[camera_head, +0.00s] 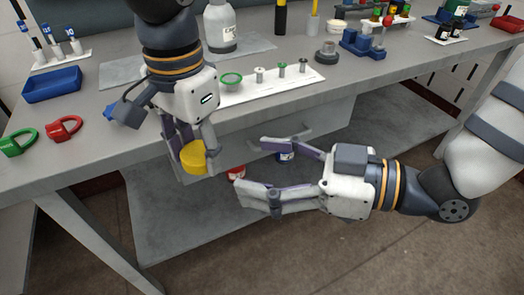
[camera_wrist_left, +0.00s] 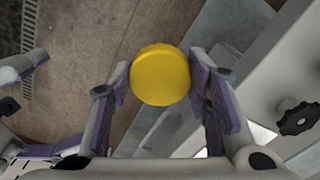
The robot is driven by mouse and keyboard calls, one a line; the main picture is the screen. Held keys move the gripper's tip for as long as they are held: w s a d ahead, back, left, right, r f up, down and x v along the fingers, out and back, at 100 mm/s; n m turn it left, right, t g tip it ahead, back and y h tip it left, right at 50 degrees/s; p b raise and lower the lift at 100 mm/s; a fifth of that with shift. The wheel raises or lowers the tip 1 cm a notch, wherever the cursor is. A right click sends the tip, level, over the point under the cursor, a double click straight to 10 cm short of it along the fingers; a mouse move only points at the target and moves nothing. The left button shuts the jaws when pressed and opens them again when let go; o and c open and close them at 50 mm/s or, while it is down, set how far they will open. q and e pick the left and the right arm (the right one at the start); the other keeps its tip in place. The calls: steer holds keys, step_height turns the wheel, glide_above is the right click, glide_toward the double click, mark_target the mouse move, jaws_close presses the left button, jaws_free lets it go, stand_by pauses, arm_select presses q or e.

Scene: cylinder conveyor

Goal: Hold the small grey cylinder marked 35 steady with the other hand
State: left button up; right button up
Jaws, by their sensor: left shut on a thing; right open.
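My left gripper (camera_head: 193,157) is shut on a yellow round thing (camera_head: 194,163), in front of the bench edge. In the left wrist view this yellow thing (camera_wrist_left: 160,74) sits between the two fingers, its round ribbed top showing; its body below is hidden. My right gripper (camera_head: 252,168) is open and empty, to the right of the yellow thing and apart from it, its fingers pointing left. No marking 35 is legible. Small grey cylindrical pieces (camera_head: 259,74) stand on a white plate (camera_head: 270,90) on the bench; I cannot tell whether one is the named cylinder.
The floor in front is clear.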

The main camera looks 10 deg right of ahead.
mark_target(199, 157)
arm_select(q)
steer(key=w+d+f+m, duration=0.3)
steer(key=d+f+m, duration=0.1)
arm_select(e)
steer(key=shift+d, duration=0.1)
step_height(199, 157, up, 8)
steer(key=a+n+g+h, duration=0.2)
steer(key=g, duration=0.1)
arm_select(q)
steer(key=s+a+r+n, duration=0.4)
steer(key=a+r+n, duration=0.3)
steer(key=a+r, duration=0.1)
steer(key=shift+s+r, duration=0.2)
steer(key=shift+s, duration=0.2)
arm_select(e)
steer(key=x, duration=1.1)
steer(key=shift+w+a+f, duration=0.15)
steer(key=shift+a, duration=0.2)
steer(key=shift+c, duration=0.4)
